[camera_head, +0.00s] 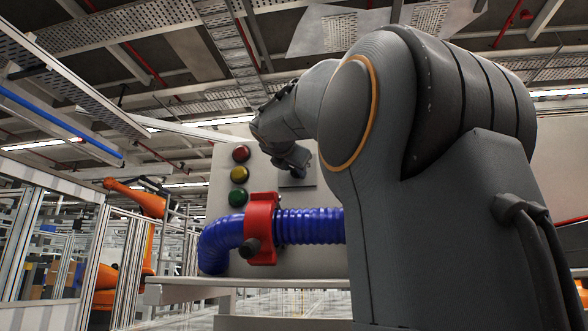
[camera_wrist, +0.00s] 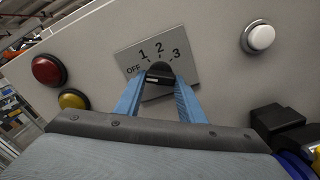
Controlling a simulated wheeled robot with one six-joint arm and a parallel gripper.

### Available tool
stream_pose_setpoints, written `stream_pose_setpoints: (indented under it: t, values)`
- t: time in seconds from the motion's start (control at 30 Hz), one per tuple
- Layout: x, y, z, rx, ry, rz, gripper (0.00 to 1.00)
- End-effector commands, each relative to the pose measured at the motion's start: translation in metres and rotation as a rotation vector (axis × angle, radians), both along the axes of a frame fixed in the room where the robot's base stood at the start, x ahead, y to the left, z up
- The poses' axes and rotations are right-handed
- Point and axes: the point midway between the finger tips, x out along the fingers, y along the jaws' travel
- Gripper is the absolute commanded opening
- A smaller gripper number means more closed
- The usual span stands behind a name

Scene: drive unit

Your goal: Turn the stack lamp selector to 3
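The stack lamp selector (camera_wrist: 160,70) is a black knob on a grey plate (camera_wrist: 131,59) marked OFF, 1, 2 and 3, seen tilted in the wrist view. My gripper (camera_wrist: 161,80) has its two blue fingers on either side of the knob, seemingly touching both sides. I cannot tell clearly which mark the knob points to. In the head view my arm covers the selector, and only part of its plate (camera_head: 308,176) shows. The stack of red (camera_head: 241,153), yellow (camera_head: 239,174) and green (camera_head: 237,198) lamps is on the panel and looks unlit.
A blue corrugated hose (camera_head: 310,226) with a red clamp (camera_head: 261,228) runs across the panel below the lamps. In the wrist view, a white button (camera_wrist: 260,37) is at right and a black block (camera_wrist: 277,118) below it. An orange robot arm (camera_head: 150,205) stands far left.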

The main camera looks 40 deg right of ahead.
Motion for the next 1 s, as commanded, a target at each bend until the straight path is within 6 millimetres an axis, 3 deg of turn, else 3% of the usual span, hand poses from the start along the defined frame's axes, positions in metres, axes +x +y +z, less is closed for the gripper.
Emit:
stream_pose_setpoints:
  t: [0.03, 0.1, 0.53, 1.0]
  values:
    - [-0.0001, 0.0001, 0.0, 0.0, 0.0, 0.0, 0.24]
    - [-0.0002, 0.0001, 0.0001, 0.0, 0.0, 0.0, 0.13]
    - [-0.0002, 0.0, -0.0003, 0.061, -0.072, -0.001, 0.14]
    - [0.001, 0.0009, -0.0005, 0.323, -0.379, -0.001, 0.14]
